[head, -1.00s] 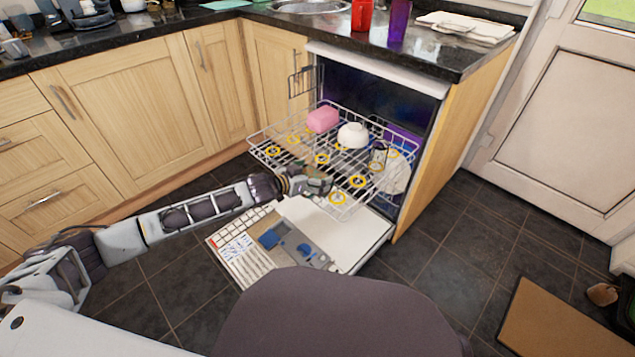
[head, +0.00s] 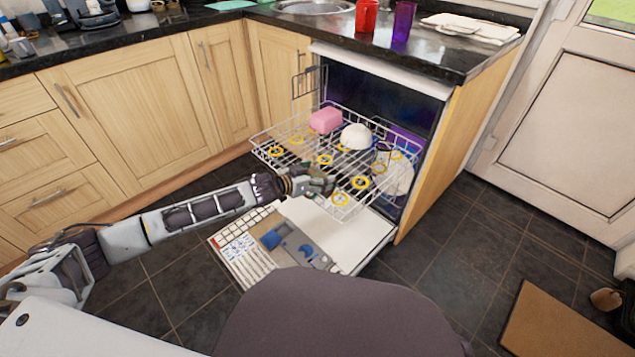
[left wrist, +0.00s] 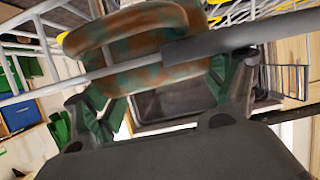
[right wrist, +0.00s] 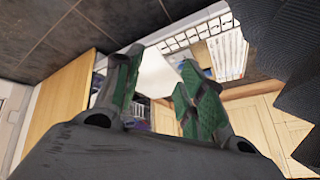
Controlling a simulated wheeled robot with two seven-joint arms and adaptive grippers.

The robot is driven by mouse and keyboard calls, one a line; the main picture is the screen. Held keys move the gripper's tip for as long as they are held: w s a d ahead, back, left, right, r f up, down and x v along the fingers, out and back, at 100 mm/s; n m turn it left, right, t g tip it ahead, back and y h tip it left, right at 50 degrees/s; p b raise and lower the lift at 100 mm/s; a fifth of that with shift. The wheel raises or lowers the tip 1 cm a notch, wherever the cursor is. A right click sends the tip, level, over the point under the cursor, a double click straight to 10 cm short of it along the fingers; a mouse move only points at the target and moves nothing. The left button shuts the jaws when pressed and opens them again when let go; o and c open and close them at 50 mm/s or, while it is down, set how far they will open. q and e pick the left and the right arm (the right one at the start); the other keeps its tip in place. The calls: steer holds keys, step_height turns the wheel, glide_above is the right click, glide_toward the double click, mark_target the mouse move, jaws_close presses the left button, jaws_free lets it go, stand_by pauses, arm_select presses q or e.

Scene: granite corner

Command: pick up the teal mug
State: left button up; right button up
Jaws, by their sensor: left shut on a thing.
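A rounded mug-like thing (left wrist: 140,45), mottled teal-green and brown, fills the upper middle of the left wrist view. My left gripper (left wrist: 165,95) is shut on it, with its green pads at the thing's sides. A grey rack wire crosses in front of the thing. In the head view, my left gripper (head: 320,185) is at the front left part of the pulled-out dishwasher rack (head: 258,143). The held thing is small and hard to make out there. My right gripper (right wrist: 158,95) is open and empty in the right wrist view; it is not in the head view.
The rack also holds a pink block-like thing (head: 325,120), a white bowl (head: 356,136) and a pale plate (head: 399,179). The open dishwasher door (head: 355,240) lies below. A red cup (head: 366,15) and a purple cup (head: 403,20) stand on the counter above.

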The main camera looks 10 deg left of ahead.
mark_target(317, 175)
arm_select(q)
steer(key=shift+r, duration=0.1)
steer(key=shift+w+r, duration=0.1)
steer(key=shift+r, duration=0.3)
step_height(317, 175, up, 8)
steer(key=p, duration=0.4)
steer(key=shift+f, duration=0.2)
steer(key=shift+r, duration=0.75)
arm_select(e)
step_height(317, 175, up, 9)
steer(key=d+g+h, duration=0.1)
steer(key=d, duration=0.1)
steer(key=shift+s+d+r+n+g+h, duration=0.2)
steer(key=shift+s+n+g+h, duration=0.1)
steer(key=shift+s+g, duration=0.15)
